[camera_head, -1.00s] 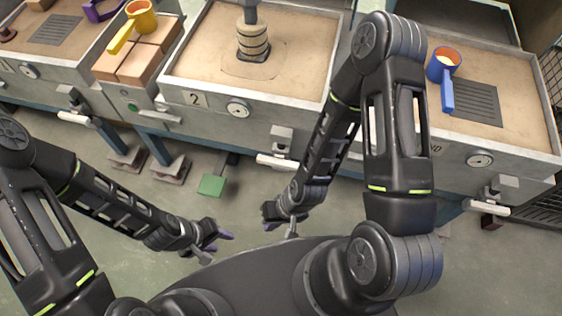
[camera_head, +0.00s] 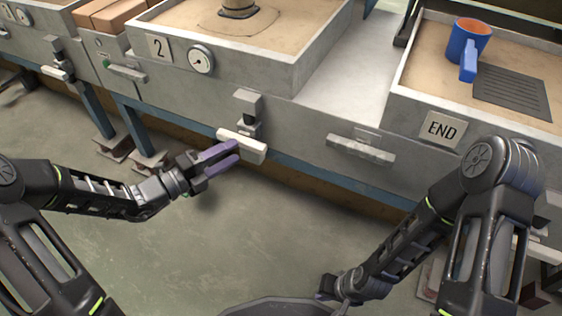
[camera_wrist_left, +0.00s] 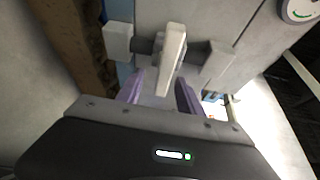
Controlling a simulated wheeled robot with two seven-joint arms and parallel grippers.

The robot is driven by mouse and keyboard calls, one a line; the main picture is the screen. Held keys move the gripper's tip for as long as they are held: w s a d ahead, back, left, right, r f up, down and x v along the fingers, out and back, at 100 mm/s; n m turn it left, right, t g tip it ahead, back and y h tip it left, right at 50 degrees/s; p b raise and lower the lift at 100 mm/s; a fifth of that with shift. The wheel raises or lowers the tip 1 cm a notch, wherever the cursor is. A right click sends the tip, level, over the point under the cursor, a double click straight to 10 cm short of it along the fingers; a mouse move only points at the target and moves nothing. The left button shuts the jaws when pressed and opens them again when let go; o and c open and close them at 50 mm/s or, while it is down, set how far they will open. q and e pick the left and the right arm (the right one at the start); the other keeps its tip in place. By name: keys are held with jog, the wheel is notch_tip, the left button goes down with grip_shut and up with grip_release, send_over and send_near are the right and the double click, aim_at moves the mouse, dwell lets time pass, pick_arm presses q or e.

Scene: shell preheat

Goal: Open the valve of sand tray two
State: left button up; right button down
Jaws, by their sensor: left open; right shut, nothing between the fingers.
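Sand tray two (camera_head: 275,69) bears a plate marked 2 (camera_head: 159,48) and a round gauge (camera_head: 201,59). Its valve (camera_head: 248,105) is a grey block on the front wall with a pale bar handle (camera_head: 241,146) below it. The handle also shows in the left wrist view (camera_wrist_left: 171,58), ahead of and between the finger lines. My left gripper (camera_head: 237,152) is open, its purple fingers right at the handle; I cannot tell whether they touch it. My right gripper (camera_head: 328,291) is shut and empty, low in the head view, away from the valve.
To the right, another pale bar handle (camera_head: 360,149) sits on the front wall, and the END tray (camera_head: 421,74) holds a blue mug (camera_head: 468,44). Another handle (camera_head: 128,73) lies to the left. The floor (camera_head: 240,240) before the bench is open.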

aim_at(250, 136)
pick_arm(q)
jog(key=shift+w+a+r+n+t, duration=0.35)
jog(key=shift+w+n+t, duration=0.05)
jog(key=shift+n+t, duration=0.1)
pick_arm(e)
jog(key=shift+d+f, duration=0.25)
pick_arm(q)
jog(key=b+x, duration=0.1)
jog(key=x, duration=0.1)
jog(key=b+x, duration=0.1)
jog(key=x, duration=0.1)
jog(key=b+x, duration=0.1)
jog(key=x, duration=0.1)
jog(key=shift+w+d+f, duration=0.2)
jog(key=shift+d+f, duration=0.05)
jog(key=shift+d, duration=0.05)
jog(key=shift+w+d+r, duration=0.15)
jog(key=shift+w+d, duration=0.2)
jog(key=shift+w, duration=0.05)
pick_arm(e)
jog(key=f, duration=0.3)
jog(key=shift+w+f, duration=0.15)
jog(key=shift+w, duration=0.15)
